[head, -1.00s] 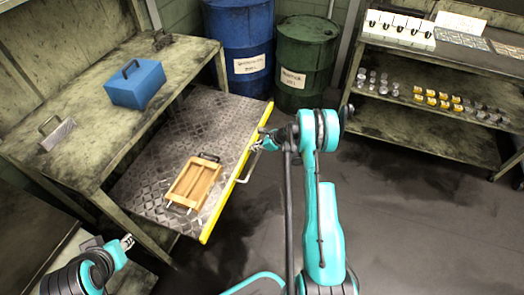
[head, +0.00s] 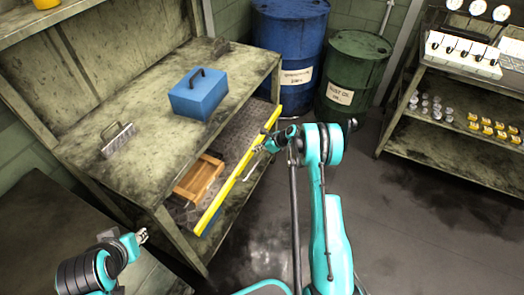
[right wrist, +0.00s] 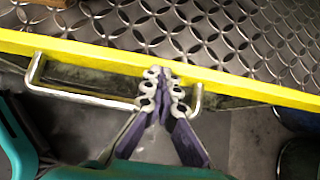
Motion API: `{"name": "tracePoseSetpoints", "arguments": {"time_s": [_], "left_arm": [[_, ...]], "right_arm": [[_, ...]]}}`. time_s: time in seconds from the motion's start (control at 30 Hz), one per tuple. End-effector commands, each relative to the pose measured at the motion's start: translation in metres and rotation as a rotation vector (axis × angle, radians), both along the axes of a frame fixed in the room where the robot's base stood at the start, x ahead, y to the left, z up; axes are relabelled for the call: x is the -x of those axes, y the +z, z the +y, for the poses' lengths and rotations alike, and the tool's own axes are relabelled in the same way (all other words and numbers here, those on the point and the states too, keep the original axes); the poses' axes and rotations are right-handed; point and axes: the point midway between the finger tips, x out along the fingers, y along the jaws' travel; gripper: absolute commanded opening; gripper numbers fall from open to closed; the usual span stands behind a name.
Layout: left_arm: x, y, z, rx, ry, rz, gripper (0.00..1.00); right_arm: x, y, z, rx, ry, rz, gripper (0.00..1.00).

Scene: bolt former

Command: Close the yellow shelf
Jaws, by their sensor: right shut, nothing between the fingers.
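The yellow-fronted shelf (head: 235,178) is a metal diamond-plate drawer under the workbench, partly pulled out. Its yellow edge and silver handle (right wrist: 85,97) show in the right wrist view. My right gripper (head: 268,143) is shut and empty at the yellow edge. In the right wrist view its fingertips (right wrist: 163,74) meet the yellow edge near the right end of the handle. A wooden frame (head: 200,178) lies on the shelf, partly hidden under the bench top. My left gripper (head: 142,235) is at the lower left, away from the shelf; its finger opening is too small to tell.
A blue toolbox (head: 199,95) and a metal block with a handle (head: 118,140) are on the workbench (head: 150,125). Blue (head: 289,50) and green (head: 352,75) barrels stand behind. A rack (head: 450,165) with small parts stands at right. The floor between is clear.

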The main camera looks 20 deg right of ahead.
Motion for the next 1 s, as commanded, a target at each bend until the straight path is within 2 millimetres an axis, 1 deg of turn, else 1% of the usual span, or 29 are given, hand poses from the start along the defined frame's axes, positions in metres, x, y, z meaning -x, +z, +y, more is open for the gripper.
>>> {"name": "tracePoseSetpoints", "arguments": {"time_s": [0.03, 0.2, 0.33, 0.83, 1.0], "left_arm": [[0.0, 0.0, 0.0, 0.0, 0.0, 0.0, 0.3], [0.0, 0.0, 0.0, 0.0, 0.0, 0.0, 0.3], [0.0, 0.0, 0.0, 0.0, 0.0, 0.0, 0.3], [0.0, 0.0, 0.0, 0.0, 0.0, 0.0, 0.3], [0.0, 0.0, 0.0, 0.0, 0.0, 0.0, 0.3]], "right_arm": [[-0.004, -0.001, 0.004, 0.001, 0.001, 0.001, 0.0], [-0.015, 0.0, 0.013, 0.001, 0.001, 0.0, 0.0], [-0.019, 0.0, 0.016, 0.001, -0.001, 0.0, 0.0], [-0.02, 0.0, 0.016, -0.001, -0.001, -0.001, 0.0], [-0.015, 0.0, 0.01, 0.0, 0.0, 0.0, 0.0]]}}
